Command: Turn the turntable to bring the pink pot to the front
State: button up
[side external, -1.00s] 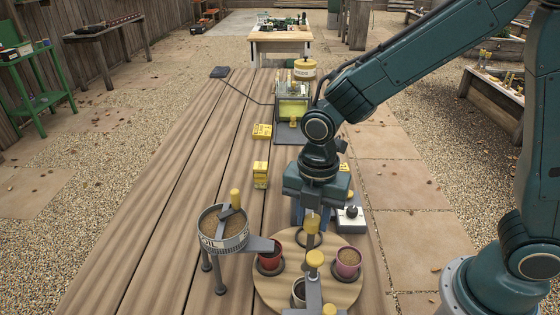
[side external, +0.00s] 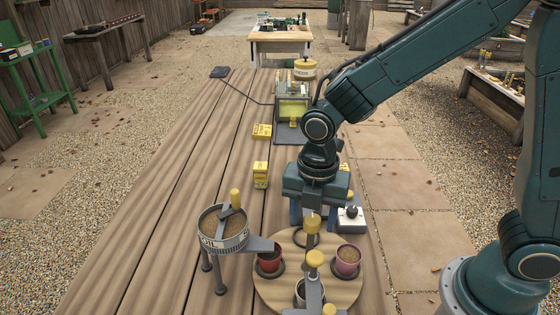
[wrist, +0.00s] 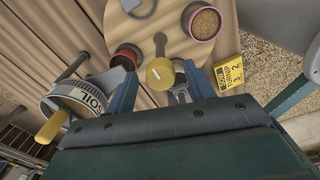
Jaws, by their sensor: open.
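The round wooden turntable (side external: 285,297) lies at the near end of the table. The pink pot (side external: 347,262), filled with brown soil, stands on its right side in the side view and at the top in the wrist view (wrist: 203,22). A red pot (side external: 269,262) stands at the left, and a grey-white pot is partly hidden at the near side. A yellow-topped peg (side external: 312,225) stands at the turntable's far side. My gripper (side external: 312,213) points down there, open. In the wrist view, a yellow knob (wrist: 160,73) shows between the spread fingers; contact cannot be told.
A soil hopper (side external: 223,229) stands left, its spout reaching toward the red pot. More yellow-topped posts (side external: 315,258) rise at the near side. A white box with a dark knob (side external: 350,218) sits right of my gripper. Yellow packets (side external: 261,175) lie farther back. The left tabletop is clear.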

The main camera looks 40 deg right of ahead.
jog(key=shift+r, duration=0.1)
notch_tip(320, 180, up, 14)
dwell(0.7)
dwell(0.3)
jog(key=s+d+r+m+t, duration=0.1)
jog(key=s+d+m, duration=0.5)
jog(key=m, duration=0.6)
jog(key=s+d+m+t, duration=0.4)
jog(key=s+d+m, duration=0.3)
jog(key=m, duration=0.5)
jog(key=shift+s+d+r+t, duration=0.2)
jog(key=shift+s+r+t, duration=0.1)
jog(key=shift+s+r, duration=0.15)
